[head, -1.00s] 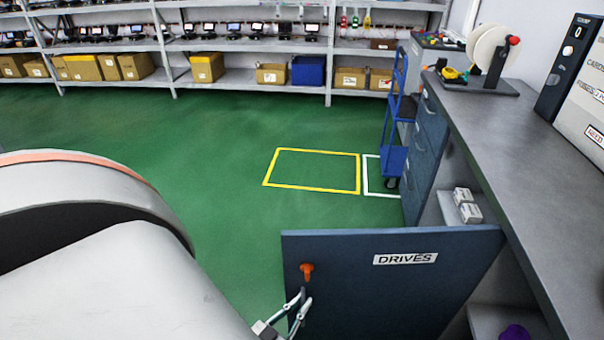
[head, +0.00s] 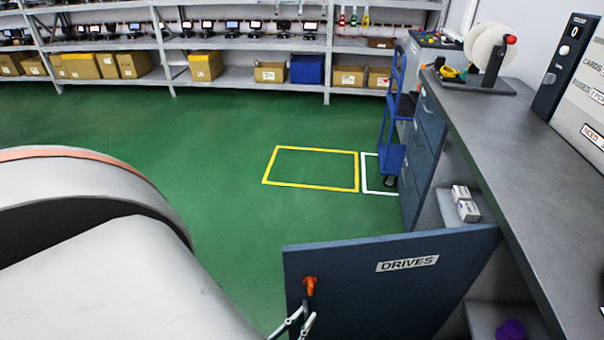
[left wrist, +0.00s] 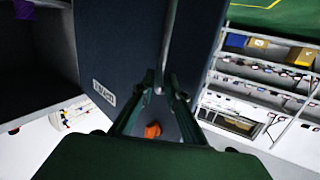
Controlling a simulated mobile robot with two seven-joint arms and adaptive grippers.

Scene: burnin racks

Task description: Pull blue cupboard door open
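The blue cupboard door (head: 365,290), labelled "DRIVES", stands swung out from the counter at the right, with an orange knob (head: 309,285) near its free edge. My left gripper (head: 305,318) is at the door face just below the knob. In the left wrist view, the door (left wrist: 105,50) fills the middle, and the orange knob (left wrist: 152,130) shows between the two fingers (left wrist: 165,95). The fingertips are close to the door. I cannot tell whether they clasp it. My right gripper is not in view.
Behind the door, the open cupboard shows shelves with small white boxes (head: 466,205) and a purple item (head: 512,330). The grey counter (head: 500,130) runs along the right. A blue trolley (head: 392,150) stands beyond. Green floor (head: 230,190) is clear left of the door.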

